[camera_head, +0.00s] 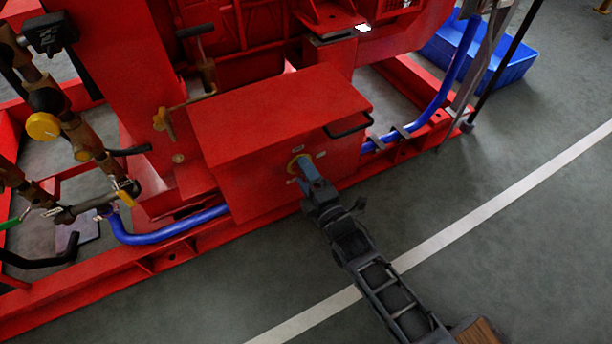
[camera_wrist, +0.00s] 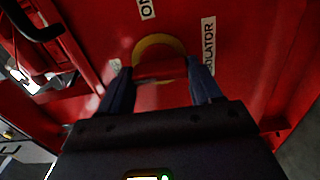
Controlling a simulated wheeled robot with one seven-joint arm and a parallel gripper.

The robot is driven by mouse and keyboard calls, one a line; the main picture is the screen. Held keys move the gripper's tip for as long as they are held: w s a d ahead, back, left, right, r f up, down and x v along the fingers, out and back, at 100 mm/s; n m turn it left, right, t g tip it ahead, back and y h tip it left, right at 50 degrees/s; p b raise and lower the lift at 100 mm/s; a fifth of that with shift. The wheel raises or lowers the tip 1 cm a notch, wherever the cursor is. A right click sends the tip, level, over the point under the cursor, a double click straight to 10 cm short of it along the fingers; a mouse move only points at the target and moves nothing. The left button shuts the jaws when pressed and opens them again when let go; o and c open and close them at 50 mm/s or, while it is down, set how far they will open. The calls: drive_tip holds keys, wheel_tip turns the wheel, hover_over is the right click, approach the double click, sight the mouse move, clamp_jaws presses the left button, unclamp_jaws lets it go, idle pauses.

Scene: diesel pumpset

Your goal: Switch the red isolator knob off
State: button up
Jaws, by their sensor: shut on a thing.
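The red isolator knob (camera_wrist: 160,68) sits in front of a yellow ring plate on the face of a red box. In the wrist view, the two blue fingers of my gripper (camera_wrist: 162,74) stand on either side of the knob and are shut on it. In the head view, my gripper (camera_head: 307,174) reaches the yellow ring (camera_head: 294,165) on the box front; the knob itself is hidden behind the fingers there. An "ON" label (camera_wrist: 146,8) and a label reading "...OLATOR" (camera_wrist: 208,45) show beside the ring. A smaller label at left is partly covered.
The red box (camera_head: 285,110) carries a black handle (camera_head: 348,127) right of the knob. A blue hose (camera_head: 175,232) runs along the red base frame (camera_head: 130,272). Valves and pipes stand at left. A blue tray (camera_head: 515,68) lies at back right. The grey floor in front is open.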

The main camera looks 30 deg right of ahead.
drive_tip(key=shift+w+a+r, duration=0.2)
drive_tip(key=shift+a, duration=0.1)
drive_tip(key=o, duration=1.1)
drive_tip(key=shift+d+f, duration=0.1)
drive_tip(key=shift+f, duration=0.05)
drive_tip(key=shift+c, duration=0.2)
drive_tip(key=shift+s, duration=0.1)
drive_tip(key=s+p, duration=0.2)
drive_tip(key=s, duration=0.5)
drive_tip(key=shift+s, duration=0.4)
